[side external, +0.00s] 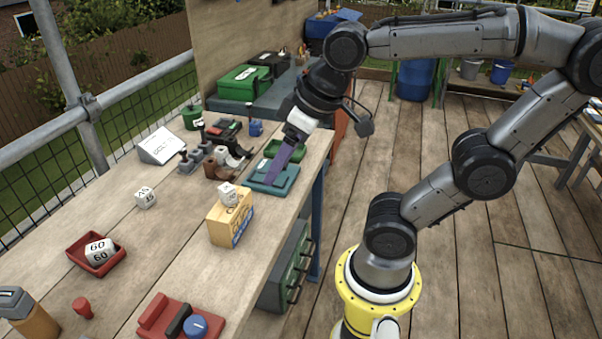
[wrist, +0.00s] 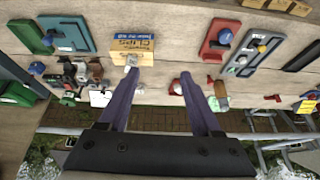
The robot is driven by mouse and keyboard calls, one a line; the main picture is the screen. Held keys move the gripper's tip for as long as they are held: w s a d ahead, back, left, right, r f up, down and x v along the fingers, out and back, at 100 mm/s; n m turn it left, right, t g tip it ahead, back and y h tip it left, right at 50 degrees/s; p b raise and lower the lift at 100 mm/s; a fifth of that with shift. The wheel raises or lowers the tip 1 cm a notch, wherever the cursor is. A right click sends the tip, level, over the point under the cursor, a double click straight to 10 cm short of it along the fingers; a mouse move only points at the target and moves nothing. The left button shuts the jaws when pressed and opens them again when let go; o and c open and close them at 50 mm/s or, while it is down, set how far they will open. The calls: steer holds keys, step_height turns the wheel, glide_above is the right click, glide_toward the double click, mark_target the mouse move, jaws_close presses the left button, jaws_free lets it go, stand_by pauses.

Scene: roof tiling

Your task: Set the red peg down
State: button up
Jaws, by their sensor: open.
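A small red peg (side external: 82,308) is on the wooden bench at the lower left of the side view, apart from my gripper. I cannot tell if it stands or lies. In the wrist view a small red shape just right of the right finger looks like this peg (wrist: 210,79). My gripper (side external: 267,184) has purple fingers that point down in front of the teal fixture (side external: 285,180) near the bench's front edge. In the wrist view my gripper (wrist: 159,72) has its fingers spread wide with nothing between them.
A red tray (side external: 80,262) holds a large die. A red fixture (side external: 155,318) with a blue knob is at the front. Bare bench lies between the box and tray.

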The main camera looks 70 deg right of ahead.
steer(key=shift+o, duration=0.6)
steer(key=s+f, duration=0.2)
steer(key=s, duration=0.1)
steer(key=shift+s+d+f, duration=0.25)
steer(key=shift+d, duration=0.1)
